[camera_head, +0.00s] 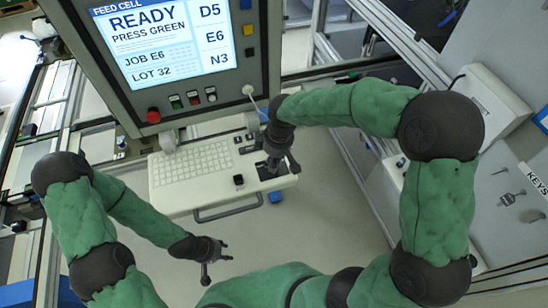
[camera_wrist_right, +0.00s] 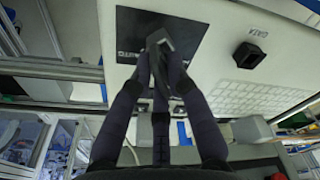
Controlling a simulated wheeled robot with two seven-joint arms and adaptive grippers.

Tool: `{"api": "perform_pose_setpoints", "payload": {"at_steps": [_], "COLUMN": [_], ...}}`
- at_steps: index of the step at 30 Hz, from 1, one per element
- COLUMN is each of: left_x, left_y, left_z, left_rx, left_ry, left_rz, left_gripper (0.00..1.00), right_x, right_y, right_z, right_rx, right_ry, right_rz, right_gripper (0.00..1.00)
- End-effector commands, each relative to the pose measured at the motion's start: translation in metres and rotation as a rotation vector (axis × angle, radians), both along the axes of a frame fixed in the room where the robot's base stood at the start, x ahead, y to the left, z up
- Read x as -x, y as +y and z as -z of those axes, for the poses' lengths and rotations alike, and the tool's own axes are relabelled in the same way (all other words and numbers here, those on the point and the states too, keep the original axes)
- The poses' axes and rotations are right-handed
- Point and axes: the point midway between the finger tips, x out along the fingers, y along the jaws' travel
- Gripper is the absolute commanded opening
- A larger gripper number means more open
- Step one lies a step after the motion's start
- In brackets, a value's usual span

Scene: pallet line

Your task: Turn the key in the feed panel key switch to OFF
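The key switch plate (camera_wrist_right: 128,45) is a black square on the cream console shelf (camera_head: 190,198), with white lettering partly covered by my fingers. A grey key head (camera_wrist_right: 160,38) stands at this plate in the right wrist view. My right gripper (camera_head: 272,166) is over the plate at the shelf's right end. Its fingers converge on the key in the right wrist view (camera_wrist_right: 160,50) and look shut on it. The switch's marks and the key's exact angle are hidden. My left gripper (camera_head: 217,265) is open and empty, below and in front of the shelf.
The panel screen (camera_head: 165,40) reads READY, PRESS GREEN. A red button (camera_head: 153,116) and several small buttons sit below it. Another key (camera_head: 512,197) hangs near a KEYS label (camera_head: 537,178) at right.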

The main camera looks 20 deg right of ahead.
Motion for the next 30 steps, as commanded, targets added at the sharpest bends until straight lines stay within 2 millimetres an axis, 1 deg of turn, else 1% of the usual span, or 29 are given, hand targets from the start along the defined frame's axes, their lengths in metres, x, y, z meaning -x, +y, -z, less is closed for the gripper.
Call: {"api": "perform_pose_setpoints", "payload": {"at_steps": [8,11,30], "left_x": [0.000,0.000,0.000], "left_y": [0.000,0.000,0.000], "left_z": [-0.001,-0.004,-0.032], "left_rx": [0.000,0.000,0.000], "left_ry": [0.000,0.000,0.000], "left_rz": [0.000,0.000,0.000], "left_gripper": [0.40,0.40,0.40], "right_x": [0.000,0.000,-0.001], "right_y": [0.000,0.000,0.002], "right_z": [0.000,-0.001,-0.002], "right_rx": [0.000,0.000,-0.001], "right_ry": [0.000,0.002,0.001], "right_rz": [-0.005,-0.045,-0.522], "right_gripper": [0.00,0.00,0.00]}}
